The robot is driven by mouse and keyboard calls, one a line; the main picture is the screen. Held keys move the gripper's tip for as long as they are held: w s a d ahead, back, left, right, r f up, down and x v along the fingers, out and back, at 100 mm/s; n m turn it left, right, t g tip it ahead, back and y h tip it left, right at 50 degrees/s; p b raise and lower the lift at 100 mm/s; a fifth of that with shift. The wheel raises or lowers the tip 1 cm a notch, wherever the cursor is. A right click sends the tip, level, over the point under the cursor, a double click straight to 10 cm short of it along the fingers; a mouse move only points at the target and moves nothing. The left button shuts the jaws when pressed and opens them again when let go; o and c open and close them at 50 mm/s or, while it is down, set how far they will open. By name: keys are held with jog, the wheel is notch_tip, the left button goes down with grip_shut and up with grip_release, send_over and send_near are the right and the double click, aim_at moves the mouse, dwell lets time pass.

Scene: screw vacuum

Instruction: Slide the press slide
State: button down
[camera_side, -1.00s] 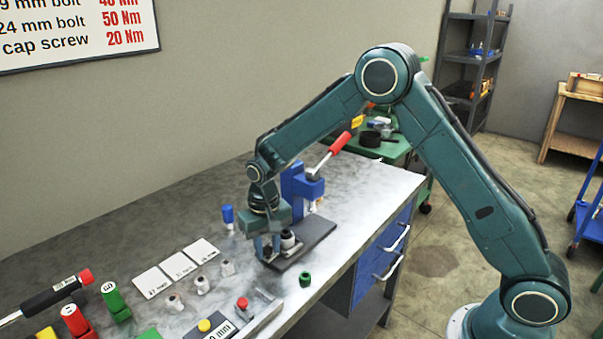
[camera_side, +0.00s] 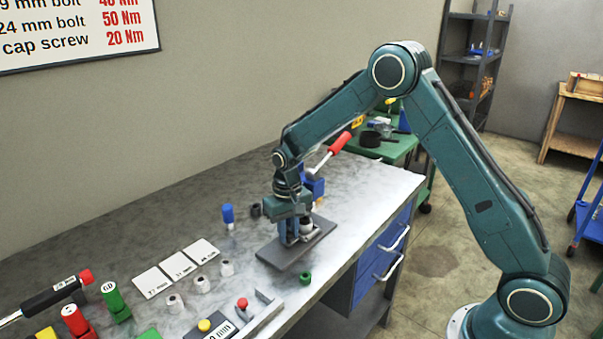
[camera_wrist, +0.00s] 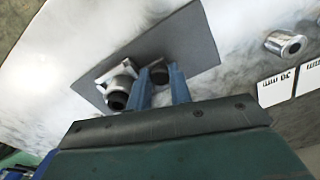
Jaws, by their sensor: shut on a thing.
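The press slide's silver carrier (camera_side: 307,226) sits on a flat dark grey plate (camera_side: 277,258) on the bench. In the wrist view the silver carrier (camera_wrist: 117,80) holds a dark ring-shaped part. My gripper (camera_side: 294,242) points down over the plate, just left of the silver carrier in the side view. In the wrist view my gripper's two blue fingers (camera_wrist: 160,86) close around a dark knob (camera_wrist: 158,75) on the slide. The blue press (camera_side: 313,184) with its red-handled lever (camera_side: 340,143) stands behind, partly hidden by my gripper.
White cards (camera_side: 178,266) and several silver sockets (camera_side: 202,284) lie farther left. The bench's right end is clear.

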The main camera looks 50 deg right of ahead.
jog(key=c, duration=1.3)
grip_release()
jog(key=shift+o, duration=0.2)
notch_tip(320, 180, up, 14)
